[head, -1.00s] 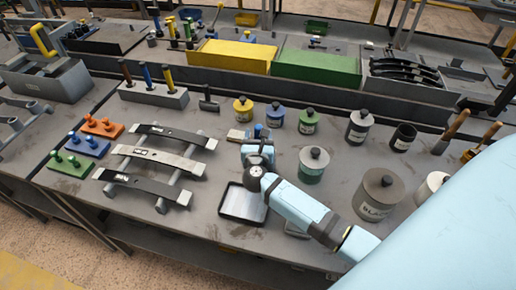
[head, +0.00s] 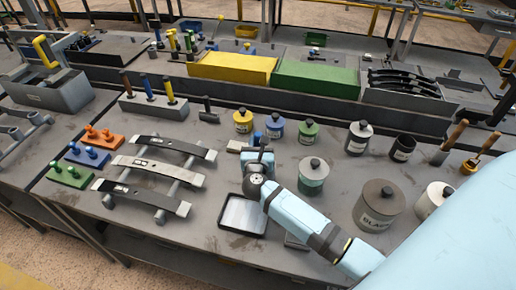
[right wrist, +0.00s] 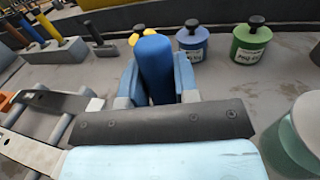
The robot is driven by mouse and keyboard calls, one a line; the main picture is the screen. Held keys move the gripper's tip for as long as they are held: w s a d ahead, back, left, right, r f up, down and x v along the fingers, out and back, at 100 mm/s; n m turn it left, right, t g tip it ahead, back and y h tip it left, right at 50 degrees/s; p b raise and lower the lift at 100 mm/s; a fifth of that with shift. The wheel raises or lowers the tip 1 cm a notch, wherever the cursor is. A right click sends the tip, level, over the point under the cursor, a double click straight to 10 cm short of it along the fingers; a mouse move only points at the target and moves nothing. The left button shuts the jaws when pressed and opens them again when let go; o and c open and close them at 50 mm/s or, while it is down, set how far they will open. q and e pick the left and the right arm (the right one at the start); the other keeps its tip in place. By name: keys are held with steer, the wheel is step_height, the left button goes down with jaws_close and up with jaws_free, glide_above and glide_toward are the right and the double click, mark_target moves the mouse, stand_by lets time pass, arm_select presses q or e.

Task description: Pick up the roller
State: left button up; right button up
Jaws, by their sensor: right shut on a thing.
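The roller (right wrist: 155,68) shows in the right wrist view as an upright blue rounded grip between my fingers; I take this to be its handle. My right gripper (right wrist: 157,88) is shut on it, a blue-grey finger on either side. The roller's lower end is hidden. My left gripper is not in view.
A black-rimmed tray (head: 222,228) lies under my right wrist. Yellow (head: 243,121), blue (head: 275,125) and green (head: 308,131) jars stand behind, with a larger green-banded jar (head: 313,176) to the right. Leaf springs on a rack (head: 160,165) lie left.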

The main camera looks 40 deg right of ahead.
step_height(320, 180, up, 18)
steer(key=shift+r, duration=0.15)
stand_by(1.6)
